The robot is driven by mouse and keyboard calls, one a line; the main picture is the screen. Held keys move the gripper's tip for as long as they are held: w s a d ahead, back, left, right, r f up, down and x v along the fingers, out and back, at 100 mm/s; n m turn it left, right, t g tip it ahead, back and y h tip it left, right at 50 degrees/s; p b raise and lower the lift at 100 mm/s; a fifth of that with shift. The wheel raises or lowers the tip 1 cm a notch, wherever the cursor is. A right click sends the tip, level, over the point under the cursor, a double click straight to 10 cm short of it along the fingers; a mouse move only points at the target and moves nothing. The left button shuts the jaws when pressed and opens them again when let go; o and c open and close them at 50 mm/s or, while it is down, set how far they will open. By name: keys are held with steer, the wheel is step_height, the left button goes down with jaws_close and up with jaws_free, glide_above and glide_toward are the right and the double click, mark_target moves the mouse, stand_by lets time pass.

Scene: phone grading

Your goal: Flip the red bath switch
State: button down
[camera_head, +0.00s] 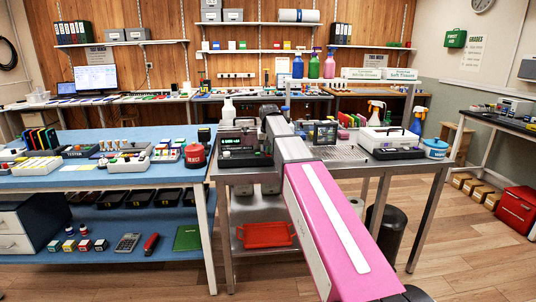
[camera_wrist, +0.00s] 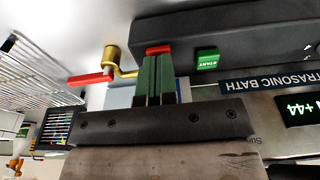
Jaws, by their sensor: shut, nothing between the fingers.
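In the wrist view the bath's dark front panel (camera_wrist: 240,32) carries a small red switch (camera_wrist: 158,49). It shows just beyond my fingertips and is partly hidden by them. My gripper (camera_wrist: 157,62) has dark green fingers, shut together with nothing between them. The tips are at or very near the switch; I cannot tell whether they touch it. A green START button (camera_wrist: 207,60) sits to the right of the switch, and an ULTRASONIC BATH label (camera_wrist: 265,84) lies below that. In the head view my arm hides the gripper and the switch.
A brass valve (camera_wrist: 112,60) with a red lever (camera_wrist: 90,79) stands close left of the fingers. A lit green display (camera_wrist: 300,108) is at the right. In the head view, the metal bench (camera_head: 345,160) holds several devices, spray bottles and a blue tub (camera_head: 436,149).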

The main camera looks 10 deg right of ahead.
steer(key=shift+r, duration=3.4)
